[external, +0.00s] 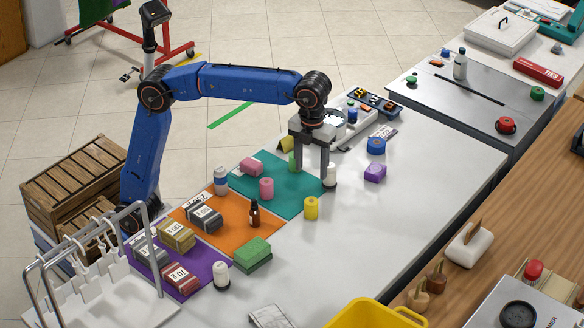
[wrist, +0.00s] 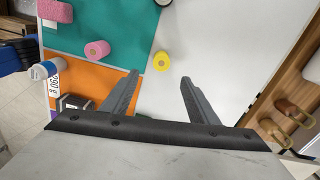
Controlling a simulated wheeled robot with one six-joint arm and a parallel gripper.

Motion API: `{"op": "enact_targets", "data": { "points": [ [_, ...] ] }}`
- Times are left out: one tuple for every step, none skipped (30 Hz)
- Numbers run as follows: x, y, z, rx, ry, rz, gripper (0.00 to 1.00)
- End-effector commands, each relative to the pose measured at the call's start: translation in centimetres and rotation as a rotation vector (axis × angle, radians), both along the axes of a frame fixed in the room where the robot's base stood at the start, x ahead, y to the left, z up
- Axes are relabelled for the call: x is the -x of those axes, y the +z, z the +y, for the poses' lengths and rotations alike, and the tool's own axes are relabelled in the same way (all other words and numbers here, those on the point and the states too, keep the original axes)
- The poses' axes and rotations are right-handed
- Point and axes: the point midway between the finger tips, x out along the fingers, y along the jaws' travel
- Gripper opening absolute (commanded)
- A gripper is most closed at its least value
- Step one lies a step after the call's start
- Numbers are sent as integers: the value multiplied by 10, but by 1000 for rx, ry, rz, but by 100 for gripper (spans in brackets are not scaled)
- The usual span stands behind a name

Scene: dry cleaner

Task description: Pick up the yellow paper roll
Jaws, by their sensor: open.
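The yellow paper roll (external: 311,208) stands upright on the white table, just off the near corner of the teal mat. In the wrist view the yellow roll (wrist: 163,61) lies ahead of and between my two fingers, apart from both. My gripper (external: 311,172) points down, open and empty, above the right part of the teal mat. Its two fingers also show in the wrist view (wrist: 158,78). A pink roll (external: 266,188) stands on the teal mat to the left, and shows in the wrist view too (wrist: 97,50).
A white bottle (external: 330,176) and a green item (external: 294,160) stand close to my fingers. A dark dropper bottle (external: 254,212) and green sponges (external: 253,252) are to the left. A purple block (external: 375,172) and blue roll (external: 376,146) are to the right. White table right of the yellow roll is clear.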

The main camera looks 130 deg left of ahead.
Motion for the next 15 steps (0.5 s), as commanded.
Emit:
{"op": "enact_targets", "data": {
  "points": [
    [1,-10,0,0,0,3,54],
    [1,-15,0,1,0,3,54],
    [1,-22,0,0,0,3,54],
    [1,-28,0,0,0,3,54],
    [1,-33,0,1,0,3,54],
    [0,-40,0,0,0,2,54],
    [1,-45,0,1,0,3,54],
    [1,-50,0,0,0,2,54],
    [1,-58,0,0,0,3,54],
    [1,-63,0,0,0,3,54],
    [1,-68,0,0,0,2,54],
    [1,-74,0,0,0,2,54],
    [1,-78,0,0,0,2,54],
    [0,-82,0,0,0,2,54],
    [0,-87,0,0,0,2,54]
  ]
}}
